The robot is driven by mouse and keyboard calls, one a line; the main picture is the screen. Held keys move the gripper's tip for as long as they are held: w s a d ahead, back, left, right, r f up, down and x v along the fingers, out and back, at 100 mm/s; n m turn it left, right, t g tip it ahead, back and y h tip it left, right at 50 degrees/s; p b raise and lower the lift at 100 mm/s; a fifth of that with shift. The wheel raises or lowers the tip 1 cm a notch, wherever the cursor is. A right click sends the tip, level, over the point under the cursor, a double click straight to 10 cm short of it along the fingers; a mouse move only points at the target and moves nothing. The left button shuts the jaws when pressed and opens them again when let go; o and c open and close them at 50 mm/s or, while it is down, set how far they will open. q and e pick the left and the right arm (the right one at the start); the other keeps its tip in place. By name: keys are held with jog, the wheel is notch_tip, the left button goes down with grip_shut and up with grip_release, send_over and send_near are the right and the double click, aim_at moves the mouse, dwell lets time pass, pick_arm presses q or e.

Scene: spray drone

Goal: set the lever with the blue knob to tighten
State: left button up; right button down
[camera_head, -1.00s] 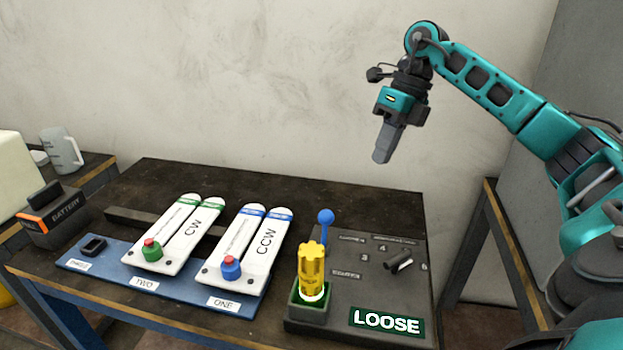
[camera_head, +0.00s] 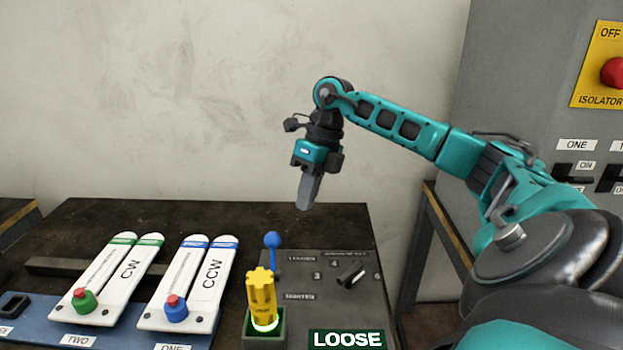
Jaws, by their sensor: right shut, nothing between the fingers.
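The lever with the blue knob (camera_head: 272,240) stands on the dark control box (camera_head: 330,308) in the head view, behind a yellow part. The knob is up and its lower end is partly hidden by the yellow part. A green sign on the box reads LOOSE (camera_head: 346,339). Small labels lie on the box to the right of the lever; the lower one seems to read TIGHTEN. My right gripper (camera_head: 304,207) is shut and empty, pointing down, above and to the right of the blue knob and apart from it. My left gripper is out of view.
The yellow part (camera_head: 261,296) stands upright in a green holder (camera_head: 278,328) at the box's front left. A black rotary knob (camera_head: 352,274) sits at its right. White CW (camera_head: 115,275) and CCW (camera_head: 190,285) units lie left. A grey cabinet (camera_head: 530,70) with a red button (camera_head: 616,72) stands right.

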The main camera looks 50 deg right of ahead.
aim_at(273, 253)
jog(key=a+f, duration=0.3)
jog(key=a, duration=0.1)
jog(key=shift+w, duration=0.3)
jog(key=shift+a+f, duration=0.1)
jog(key=shift+a, duration=0.35)
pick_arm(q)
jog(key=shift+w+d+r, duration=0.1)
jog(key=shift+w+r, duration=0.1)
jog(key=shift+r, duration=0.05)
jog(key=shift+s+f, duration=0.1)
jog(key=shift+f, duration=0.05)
